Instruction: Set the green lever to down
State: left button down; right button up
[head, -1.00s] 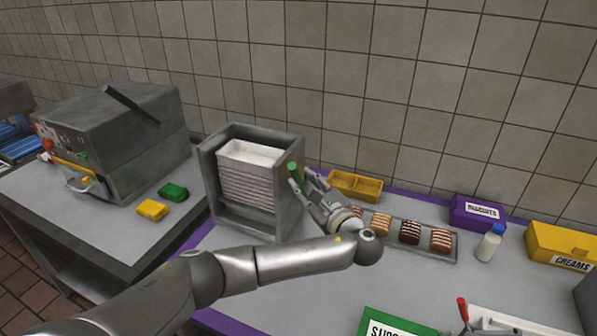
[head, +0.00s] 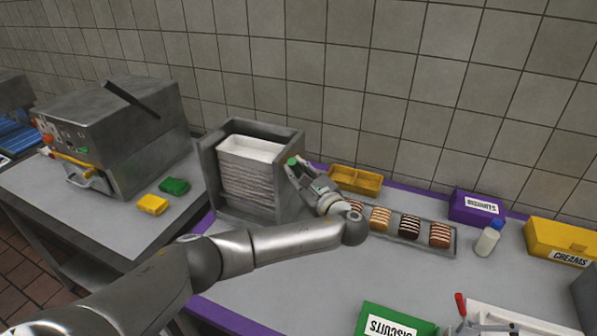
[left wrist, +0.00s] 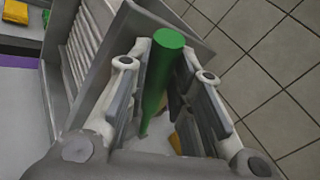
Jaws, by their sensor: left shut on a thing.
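The green lever (head: 292,161) is on the right side of a grey metal dispenser (head: 209,165) that holds a stack of white trays (head: 250,150). My left gripper (head: 294,168) is shut on the lever. In the left wrist view the green handle (left wrist: 163,70) stands between the two fingers, with its round end showing above them. The lever's lower end and pivot are mostly hidden by the fingers, and its exact angle is hard to tell. My right gripper is not in view.
A tray of striped and dark cakes (head: 449,252) and a yellow box (head: 355,181) lie right of my left gripper. A bottle (head: 487,242), a purple box (head: 474,208) and a yellow creams box (head: 560,244) stand farther right.

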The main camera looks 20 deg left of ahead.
pick_arm(q)
jog(key=shift+s+f, duration=0.15)
jog(key=s+f+n+t+y+b, duration=0.1)
jog(key=s+f+n+y+b, duration=0.3)
jog(key=b, duration=0.7)
jog(key=shift+s+f+n, duration=1.35)
jog(key=shift+f+n, duration=0.25)
jog(key=shift+f, duration=0.4)
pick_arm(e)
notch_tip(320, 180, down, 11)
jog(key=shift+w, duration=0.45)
pick_arm(q)
jog(key=shift+a, duration=0.1)
jog(key=c, duration=1.6)
grip_release()
jog(key=shift+o, duration=0.2)
